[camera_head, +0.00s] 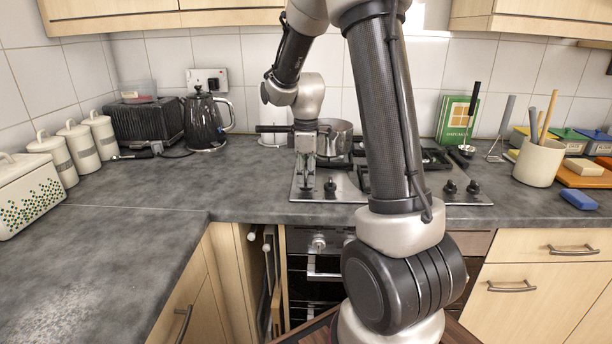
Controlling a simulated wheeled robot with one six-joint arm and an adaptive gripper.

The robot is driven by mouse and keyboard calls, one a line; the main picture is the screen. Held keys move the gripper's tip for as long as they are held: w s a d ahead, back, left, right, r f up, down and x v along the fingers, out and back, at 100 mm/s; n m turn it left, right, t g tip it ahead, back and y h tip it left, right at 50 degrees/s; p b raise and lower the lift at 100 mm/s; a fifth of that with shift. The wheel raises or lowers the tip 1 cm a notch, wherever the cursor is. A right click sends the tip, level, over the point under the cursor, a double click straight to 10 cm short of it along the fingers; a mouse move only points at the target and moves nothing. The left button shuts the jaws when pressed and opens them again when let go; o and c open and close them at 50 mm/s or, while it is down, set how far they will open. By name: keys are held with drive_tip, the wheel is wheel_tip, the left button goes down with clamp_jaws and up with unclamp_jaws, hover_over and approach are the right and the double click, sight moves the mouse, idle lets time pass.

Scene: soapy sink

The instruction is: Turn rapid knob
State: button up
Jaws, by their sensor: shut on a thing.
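The gas hob (345,189) is set in the grey worktop, with a row of dark knobs along its front edge. My gripper (308,187) points down at the hob's front left corner and is shut on the leftmost knob, which its fingers mostly hide. A second knob (330,187) stands just right of the fingers, apart from them. Two more knobs, one at the right (450,187) and one beside it (473,187), show beyond my arm. No label telling which knob is the rapid one is readable.
A metal pan (336,138) stands on the hob close behind my gripper. A black kettle (205,120) and a toaster (146,122) stand at the back left. A utensil pot (538,162) stands at the right. My arm hides the hob's middle. The left worktop is mostly clear.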

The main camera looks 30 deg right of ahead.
sight(306, 179)
drive_tip(key=o, duration=1)
wheel_tip(306, 179, up, 12)
drive_tip(key=shift+r, duration=0.1)
drive_tip(key=s+a+r+m+t, duration=0.1)
drive_tip(key=s+m, duration=0.2)
drive_tip(key=s, duration=0.5)
drive_tip(key=s+a+m+t, duration=0.2)
drive_tip(key=s+m, duration=0.2)
drive_tip(key=s, duration=0.4)
drive_tip(key=s+a+r+m+t, duration=0.1)
drive_tip(key=s+m, duration=0.3)
drive_tip(key=s, duration=0.4)
drive_tip(key=shift+a+r, duration=0.35)
drive_tip(key=shift+a, duration=0.1)
